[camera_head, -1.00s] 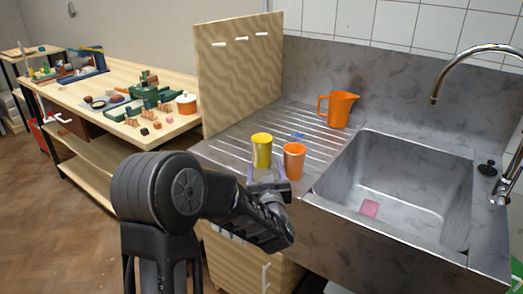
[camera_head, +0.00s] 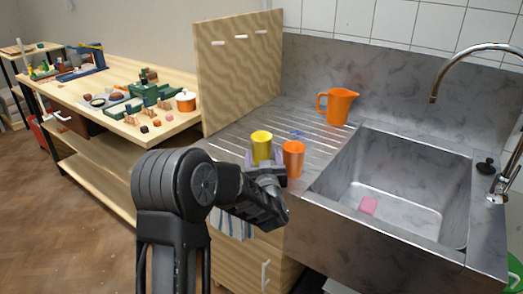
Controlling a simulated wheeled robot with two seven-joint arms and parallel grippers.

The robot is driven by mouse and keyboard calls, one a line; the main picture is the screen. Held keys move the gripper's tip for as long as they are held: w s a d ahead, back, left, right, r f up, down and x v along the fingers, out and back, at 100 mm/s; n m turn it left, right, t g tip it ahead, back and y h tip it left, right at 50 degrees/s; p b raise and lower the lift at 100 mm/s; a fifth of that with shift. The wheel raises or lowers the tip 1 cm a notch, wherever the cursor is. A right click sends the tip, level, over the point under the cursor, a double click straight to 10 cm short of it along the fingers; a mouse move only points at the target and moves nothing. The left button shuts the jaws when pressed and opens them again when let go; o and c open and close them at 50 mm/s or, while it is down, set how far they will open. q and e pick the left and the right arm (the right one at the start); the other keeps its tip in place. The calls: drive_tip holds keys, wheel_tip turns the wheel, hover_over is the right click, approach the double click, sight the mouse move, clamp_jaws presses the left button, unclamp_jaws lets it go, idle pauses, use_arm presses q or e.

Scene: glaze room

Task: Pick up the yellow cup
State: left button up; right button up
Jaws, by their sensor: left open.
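The yellow cup (camera_head: 261,145) stands upright on the ribbed steel drainboard, left of an orange cup (camera_head: 294,158). My left gripper (camera_head: 264,158) comes in from the front, open, with its pale fingertips on either side of the yellow cup's lower part. The gripper body hides the cup's base, and I cannot tell whether the fingers touch it. The right finger lies in the narrow gap between the two cups. My right gripper is out of view.
An orange jug (camera_head: 339,106) stands at the back of the drainboard (camera_head: 236,143). The sink (camera_head: 412,200) lies to the right, with a pink sponge (camera_head: 368,205) inside and a curved tap (camera_head: 468,50). A wooden panel (camera_head: 240,75) stands left of the drainboard.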

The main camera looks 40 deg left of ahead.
use_arm(q)
drive_tip(key=shift+x, duration=1.15)
drive_tip(key=shift+c, duration=0.4)
drive_tip(key=c, duration=1.2)
drive_tip(key=shift+o, duration=0.2)
drive_tip(key=shift+r, duration=0.15)
wheel_tip(320, 180, up, 10)
drive_tip(key=shift+p, duration=0.3)
